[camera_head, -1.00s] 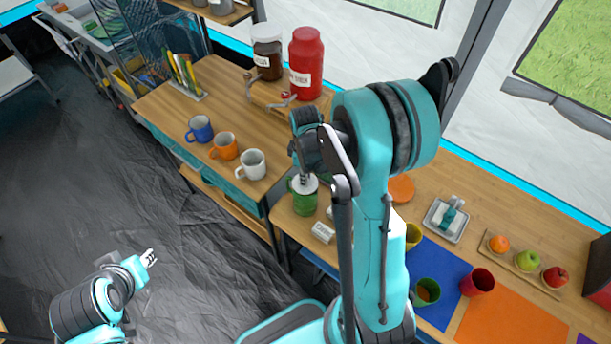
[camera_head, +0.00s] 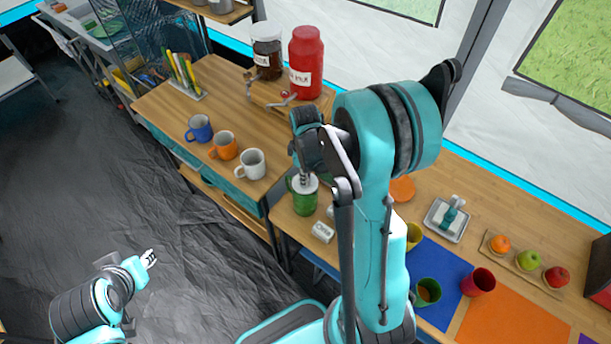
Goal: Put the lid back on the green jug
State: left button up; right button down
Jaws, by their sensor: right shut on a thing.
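The green jug (camera_head: 304,204) stands upright on the wooden counter, left of my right arm, with its handle to the left. A pale round lid (camera_head: 304,184) is at the jug's top. My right gripper (camera_head: 304,179) points down over the jug and is shut on the lid; the arm's wrist hides part of the view from above. I cannot tell whether the lid is fully seated on the rim. My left gripper (camera_head: 149,258) is empty over the dark floor at lower left, far from the jug; its fingers are too small to judge.
Blue (camera_head: 199,128), orange (camera_head: 223,145) and white (camera_head: 250,163) mugs stand on the counter to the left. A red jar (camera_head: 306,62) is behind. A green cup (camera_head: 426,291) and red cup (camera_head: 480,282) stand at right.

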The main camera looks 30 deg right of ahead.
jog(key=c, duration=0.9)
grip_release()
jog(key=shift+o, duration=0.2)
jog(key=shift+r, duration=0.15)
jog(key=shift+r+p, duration=2.5)
jog(key=shift+r, duration=0.9)
grip_shut()
